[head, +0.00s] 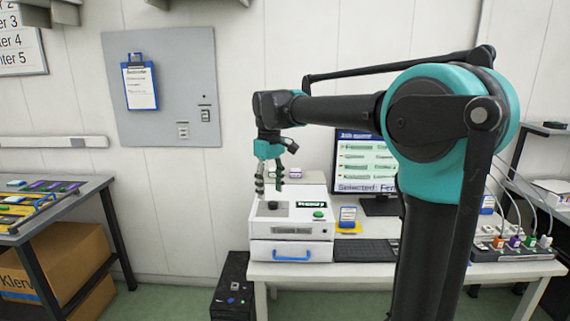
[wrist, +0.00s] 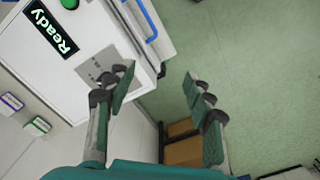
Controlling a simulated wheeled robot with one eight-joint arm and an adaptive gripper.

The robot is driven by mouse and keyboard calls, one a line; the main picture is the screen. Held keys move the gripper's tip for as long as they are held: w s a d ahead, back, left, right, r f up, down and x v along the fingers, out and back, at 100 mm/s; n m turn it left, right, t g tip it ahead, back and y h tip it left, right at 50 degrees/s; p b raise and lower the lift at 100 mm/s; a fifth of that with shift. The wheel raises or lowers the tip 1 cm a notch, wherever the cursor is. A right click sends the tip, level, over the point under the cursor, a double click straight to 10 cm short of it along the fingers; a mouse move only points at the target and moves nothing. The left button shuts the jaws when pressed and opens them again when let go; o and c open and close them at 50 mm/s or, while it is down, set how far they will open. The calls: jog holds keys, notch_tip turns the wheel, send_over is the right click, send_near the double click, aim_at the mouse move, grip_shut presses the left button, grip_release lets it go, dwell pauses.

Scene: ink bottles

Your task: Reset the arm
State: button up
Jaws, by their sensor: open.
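My arm reaches leftward in the head view, with my gripper (head: 270,186) hanging fingers down over a white machine (head: 262,251). The gripper is open, its two dark fingers apart with nothing between them. In the wrist view the open gripper (wrist: 160,82) shows one finger in front of the machine's top (wrist: 45,90) and the other over the green floor. The machine has a "Ready" display (wrist: 52,30), a green button (head: 319,214) and a front drawer with a blue handle (head: 291,254). The exact gap between fingertips and machine is hard to tell.
The machine stands on a white desk with a monitor (head: 367,157), a keyboard (head: 366,250) and a rack of coloured plugs (head: 512,245). A dark cabinet (head: 231,285) stands at the desk's left. A left table (head: 85,192) has cardboard boxes (head: 70,255) below.

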jog(key=s+d+f+m+t, duration=0.2)
jog(key=s+d+f+m, duration=0.2)
jog(key=s+d+f, duration=0.6)
jog(key=s+d+f+m+t, duration=0.2)
jog(key=s+d+f+m, duration=0.3)
jog(key=s+d+f, duration=0.5)
jog(key=d+f, duration=0.3)
jog(key=f, duration=0.3)
jog(key=shift+d, duration=0.25)
